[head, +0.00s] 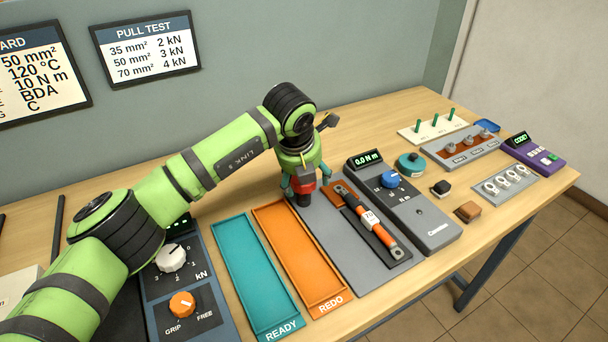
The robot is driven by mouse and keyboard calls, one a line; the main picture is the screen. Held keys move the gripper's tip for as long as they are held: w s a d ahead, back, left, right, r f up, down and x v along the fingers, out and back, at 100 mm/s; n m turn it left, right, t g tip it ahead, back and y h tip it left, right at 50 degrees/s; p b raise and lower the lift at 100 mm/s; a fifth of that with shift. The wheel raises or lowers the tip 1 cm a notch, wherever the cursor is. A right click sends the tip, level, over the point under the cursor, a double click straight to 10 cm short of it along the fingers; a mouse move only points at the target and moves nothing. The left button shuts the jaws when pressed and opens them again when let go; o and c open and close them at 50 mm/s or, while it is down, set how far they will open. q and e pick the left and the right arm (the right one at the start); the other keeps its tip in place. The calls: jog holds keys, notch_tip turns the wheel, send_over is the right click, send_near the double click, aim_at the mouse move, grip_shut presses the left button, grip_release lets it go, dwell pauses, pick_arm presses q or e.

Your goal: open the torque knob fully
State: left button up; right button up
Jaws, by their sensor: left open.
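The torque knob is a round blue knob (390,179) with a pale pointer mark.
A cable with an orange sleeve (369,220) lies on the fixture plate (358,263). A teal READY tray (286,329) and an orange REDO tray (328,304) are left of it. A teal round object (410,163) and a black block (440,188) stand near the torque unit.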

pick_arm(q)
jog(key=v, duration=1.2)
